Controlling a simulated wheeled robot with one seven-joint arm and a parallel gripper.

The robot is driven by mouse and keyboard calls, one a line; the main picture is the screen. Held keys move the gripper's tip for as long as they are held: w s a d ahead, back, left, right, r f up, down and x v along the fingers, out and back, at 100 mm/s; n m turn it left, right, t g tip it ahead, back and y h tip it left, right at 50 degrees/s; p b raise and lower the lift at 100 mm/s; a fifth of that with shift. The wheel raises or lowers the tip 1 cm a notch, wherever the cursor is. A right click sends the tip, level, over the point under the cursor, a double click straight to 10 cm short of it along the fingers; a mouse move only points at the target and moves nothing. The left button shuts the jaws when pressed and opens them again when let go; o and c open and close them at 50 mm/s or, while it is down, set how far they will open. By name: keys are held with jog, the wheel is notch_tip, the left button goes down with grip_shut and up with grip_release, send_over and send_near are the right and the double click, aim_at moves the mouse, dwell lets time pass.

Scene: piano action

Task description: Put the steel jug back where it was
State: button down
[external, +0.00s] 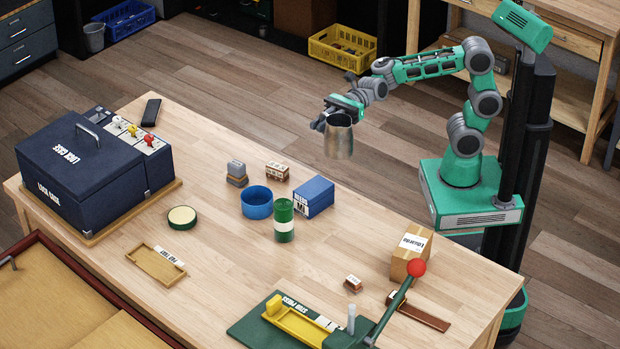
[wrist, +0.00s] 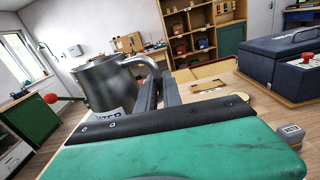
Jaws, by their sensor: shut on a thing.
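The steel jug (external: 339,137) is a grey metal vessel held in the air by my gripper (external: 325,120), near the table's far edge in the external view. My gripper is shut on it, and the jug looks roughly upright. In the wrist view the jug (wrist: 106,84) is at the left, with its curved handle at the fingers (wrist: 158,92). The exact grip on the handle is partly hidden. The wooden table (external: 215,265) is below.
A blue bowl (external: 257,203), a green can (external: 284,222), a blue box (external: 314,197) and small blocks stand mid-table. The dark blue lock case (external: 90,175) is at left. A cardboard box (external: 410,256) and a stamp press (external: 300,325) are at front right.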

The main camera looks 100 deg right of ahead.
jog(key=s+a+f+n+g+y, duration=0.1)
jog(key=s+a+f, duration=0.1)
jog(key=s+f, duration=0.4)
jog(key=s+a+f+n+g+y, duration=0.1)
jog(key=s+a+f+g, duration=0.15)
jog(key=s+f, duration=0.45)
jog(key=shift+n, duration=0.3)
jog(key=w+a+f+b, duration=0.1)
jog(key=w+a+f, duration=0.1)
jog(key=w+f, duration=0.1)
jog(key=w+a+f+b, duration=0.1)
jog(key=w+a+f, duration=0.2)
jog(key=w, duration=0.1)
jog(key=w+a+f+b, duration=0.2)
jog(key=w+f, duration=0.1)
jog(key=w, duration=0.1)
jog(key=shift+a+f, duration=0.15)
jog(key=shift+a, duration=0.05)
jog(key=shift+w+a+f, duration=0.1)
jog(key=shift+w+f, duration=0.05)
jog(key=shift+f, duration=0.05)
notch_tip(320, 180, down, 4)
jog(key=shift+w+r+b, duration=0.15)
jog(key=shift+r+b, duration=0.1)
jog(key=shift+b, duration=0.65)
jog(key=shift+r, duration=0.15)
